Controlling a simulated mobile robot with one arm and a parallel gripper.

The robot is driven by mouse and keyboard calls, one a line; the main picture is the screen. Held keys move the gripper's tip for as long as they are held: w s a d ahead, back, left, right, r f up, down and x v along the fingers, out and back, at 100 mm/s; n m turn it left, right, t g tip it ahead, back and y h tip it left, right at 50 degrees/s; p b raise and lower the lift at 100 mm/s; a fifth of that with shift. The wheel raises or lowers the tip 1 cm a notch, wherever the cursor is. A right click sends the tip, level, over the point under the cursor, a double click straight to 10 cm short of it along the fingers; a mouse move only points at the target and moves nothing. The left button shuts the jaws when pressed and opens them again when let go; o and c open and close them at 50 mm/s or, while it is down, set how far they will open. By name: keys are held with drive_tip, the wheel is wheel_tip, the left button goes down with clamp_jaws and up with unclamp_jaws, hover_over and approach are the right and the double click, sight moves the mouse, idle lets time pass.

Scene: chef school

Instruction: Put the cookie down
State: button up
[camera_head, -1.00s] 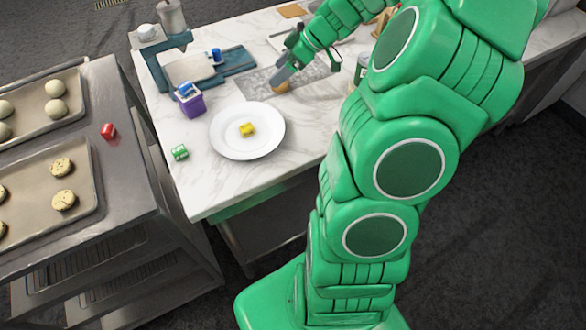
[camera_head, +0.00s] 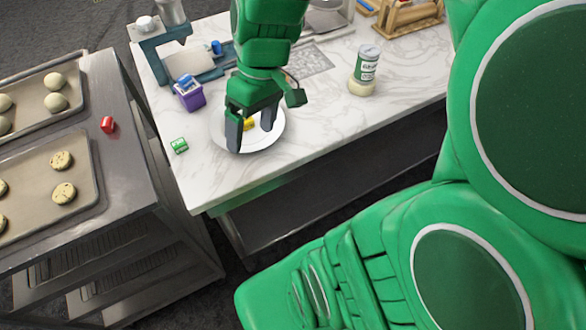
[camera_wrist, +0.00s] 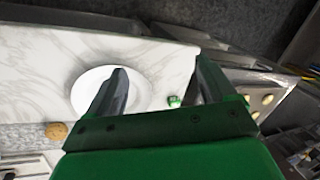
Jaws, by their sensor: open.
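A round brown cookie (camera_wrist: 57,130) lies on a grey speckled board (camera_wrist: 20,137) at the lower left of the wrist view. In the head view the board (camera_head: 312,62) shows in part, and my arm hides the cookie. My gripper (camera_head: 251,130) is open above the white plate (camera_head: 278,136), with its fingers apart. In the wrist view the gripper (camera_wrist: 160,68) is empty, well away from the cookie. The plate (camera_wrist: 82,90) is partly behind a finger.
A green block (camera_head: 179,145) and a purple container (camera_head: 190,98) stand left of the plate. A labelled jar (camera_head: 366,70) stands to the right. A steel rack (camera_head: 128,172) holds cookie trays and a red block (camera_head: 108,125). The counter's front right is clear.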

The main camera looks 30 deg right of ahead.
drive_tip(key=s+d+m+h, duration=0.1)
drive_tip(key=s+m+h, duration=0.2)
drive_tip(key=s, duration=0.9)
drive_tip(key=shift+s+d+r+m+g, duration=0.2)
drive_tip(key=shift+d+m+g, duration=0.15)
drive_tip(key=shift+m, duration=0.55)
